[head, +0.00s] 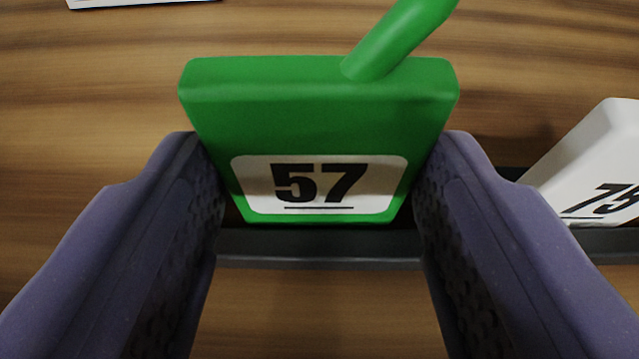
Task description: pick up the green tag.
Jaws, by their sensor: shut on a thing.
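The green tag (318,115) is in the upper middle of the head view. It is a thick block with a white label marked 57 and a green stem rising to the upper right. My gripper (318,185) is shut on the green tag, with one purple-grey finger against its left side and the other against its right side. The fingers hide parts of the tag's side edges. I cannot tell whether the tag's lower edge is clear of the dark rail below it.
A dark rail (320,247) runs across behind the fingers. A white tag (604,160) with black digits leans at the right, close to the right finger. The edge of a white item (140,3) shows at the top left. Brown wood-grain surface (80,90) is bare at the left.

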